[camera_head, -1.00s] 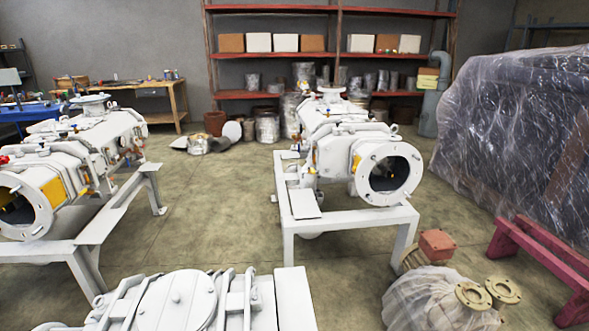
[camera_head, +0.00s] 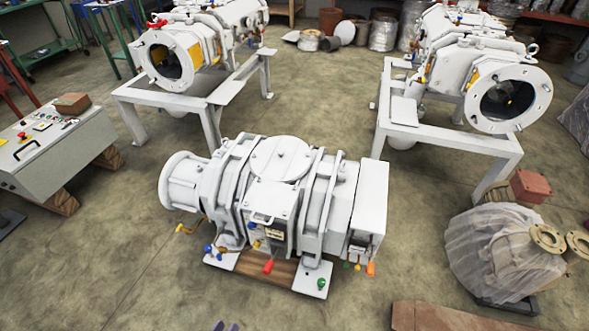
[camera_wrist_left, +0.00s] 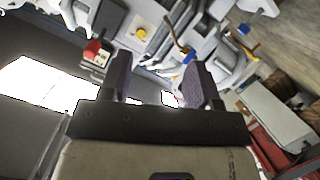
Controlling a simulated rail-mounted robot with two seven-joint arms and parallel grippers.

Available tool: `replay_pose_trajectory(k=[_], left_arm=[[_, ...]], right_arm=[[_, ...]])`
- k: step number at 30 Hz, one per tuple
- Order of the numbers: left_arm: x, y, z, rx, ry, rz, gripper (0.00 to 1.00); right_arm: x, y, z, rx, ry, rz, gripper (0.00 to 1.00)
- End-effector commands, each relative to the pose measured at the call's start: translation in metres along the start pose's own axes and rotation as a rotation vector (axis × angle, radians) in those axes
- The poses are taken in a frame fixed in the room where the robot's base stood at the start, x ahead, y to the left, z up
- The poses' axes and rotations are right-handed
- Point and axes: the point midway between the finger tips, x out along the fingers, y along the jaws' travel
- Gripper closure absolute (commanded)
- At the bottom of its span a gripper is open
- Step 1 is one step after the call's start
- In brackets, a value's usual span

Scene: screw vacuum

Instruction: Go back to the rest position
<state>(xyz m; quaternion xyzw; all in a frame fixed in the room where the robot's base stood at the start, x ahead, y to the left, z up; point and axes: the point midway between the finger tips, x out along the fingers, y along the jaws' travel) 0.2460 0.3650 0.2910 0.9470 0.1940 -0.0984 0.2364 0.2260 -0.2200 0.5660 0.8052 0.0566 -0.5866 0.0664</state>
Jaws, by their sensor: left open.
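The tips of my left gripper (camera_head: 225,327) just show at the bottom edge of the head view, in front of a white vacuum pump (camera_head: 285,200) on the floor. In the left wrist view the two dark fingers of my left gripper (camera_wrist_left: 160,88) are spread apart with nothing between them. Beyond them are white machine parts with a red knob (camera_wrist_left: 92,48), a yellow round knob (camera_wrist_left: 141,33) and a blue-tipped lever (camera_wrist_left: 189,57). The fingers appear apart from these parts. My right gripper is in neither view.
Two white machines on stands, left (camera_head: 190,55) and right (camera_head: 480,80), are behind the pump. A control box (camera_head: 45,150) on wooden blocks stands left. A plastic-wrapped part (camera_head: 505,255) lies right, near a brown board (camera_head: 450,316). Bare floor (camera_head: 120,260) is front left.

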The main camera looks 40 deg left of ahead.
Motion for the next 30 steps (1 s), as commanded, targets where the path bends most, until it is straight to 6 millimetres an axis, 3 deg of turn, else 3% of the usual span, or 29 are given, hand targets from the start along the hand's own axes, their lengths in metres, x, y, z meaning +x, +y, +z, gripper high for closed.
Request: replay_pose_trajectory(k=[8,12,17,23,26,30], left_arm=[[0.0,-0.001,0.048,0.109,-0.36,-0.051,0.44],[0.003,0.017,0.06,0.198,-0.581,-0.043,0.44],[0.003,0.048,0.056,0.319,-0.8,-0.011,0.44],[-0.007,0.097,0.016,0.495,-1.015,0.026,0.44],[-0.023,0.127,-0.025,0.588,-1.097,0.035,0.44],[-0.058,0.175,-0.105,0.708,-1.161,0.034,0.44]], right_arm=[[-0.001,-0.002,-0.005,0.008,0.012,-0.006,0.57],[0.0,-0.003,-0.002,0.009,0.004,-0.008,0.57],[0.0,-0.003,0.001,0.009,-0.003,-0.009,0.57],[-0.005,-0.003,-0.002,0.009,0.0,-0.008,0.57],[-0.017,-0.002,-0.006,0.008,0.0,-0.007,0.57],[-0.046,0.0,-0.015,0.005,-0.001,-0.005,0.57]])
